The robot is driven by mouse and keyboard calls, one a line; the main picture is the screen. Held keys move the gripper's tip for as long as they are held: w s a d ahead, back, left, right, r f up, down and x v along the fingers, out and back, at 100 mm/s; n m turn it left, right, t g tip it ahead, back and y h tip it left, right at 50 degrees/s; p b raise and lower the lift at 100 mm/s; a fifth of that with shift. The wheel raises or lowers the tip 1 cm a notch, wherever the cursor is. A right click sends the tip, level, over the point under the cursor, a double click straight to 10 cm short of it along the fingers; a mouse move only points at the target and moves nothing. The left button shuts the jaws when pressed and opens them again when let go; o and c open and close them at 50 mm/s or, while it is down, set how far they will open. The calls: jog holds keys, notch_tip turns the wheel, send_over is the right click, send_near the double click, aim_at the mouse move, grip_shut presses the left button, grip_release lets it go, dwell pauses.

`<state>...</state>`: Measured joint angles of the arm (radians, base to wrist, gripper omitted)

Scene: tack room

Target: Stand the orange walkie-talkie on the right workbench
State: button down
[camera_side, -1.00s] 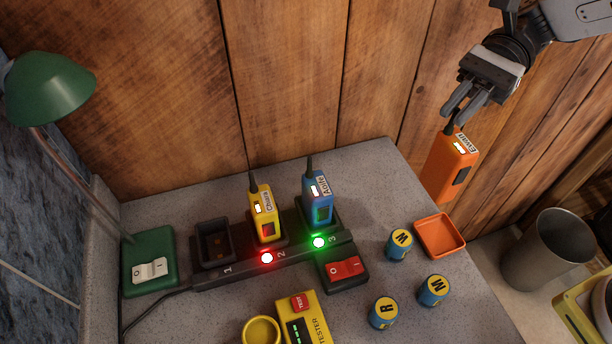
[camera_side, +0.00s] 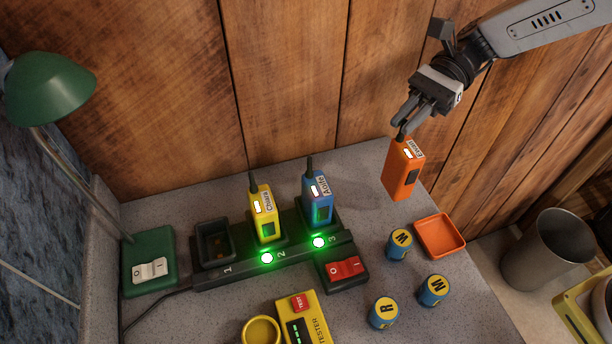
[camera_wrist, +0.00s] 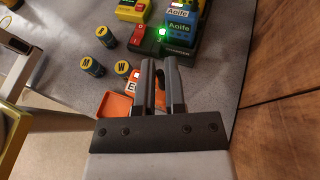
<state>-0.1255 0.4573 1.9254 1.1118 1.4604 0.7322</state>
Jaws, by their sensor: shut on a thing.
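The orange walkie-talkie (camera_side: 402,170) hangs upright, slightly tilted, from my gripper (camera_side: 406,127) in the side view. My gripper is shut on its top end, at the antenna. It is held in the air over the back right part of the grey workbench (camera_side: 378,270), near the wooden wall. In the wrist view my gripper's fingers (camera_wrist: 160,85) hide most of the walkie-talkie; part of its label shows beside them (camera_wrist: 131,86). Its contact with anything below is not visible.
A charger strip (camera_side: 225,277) holds a yellow walkie-talkie (camera_side: 265,220) and a blue one (camera_side: 317,200); slot 1 (camera_side: 213,242) is empty. An orange tray (camera_side: 438,236) and blue-yellow batteries (camera_side: 399,246) stand at right. A metal cup (camera_side: 540,255) is beyond the bench edge.

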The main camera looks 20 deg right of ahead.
aim_at(397, 138)
jog(key=shift+w+a+f, duration=0.1)
jog(key=shift+w+f, duration=0.15)
jog(key=shift+f, duration=1.75)
jog(key=c, duration=0.7)
grip_release()
jog(key=shift+r, duration=0.2)
jog(key=v, duration=0.7)
jog(key=shift+d, duration=0.2)
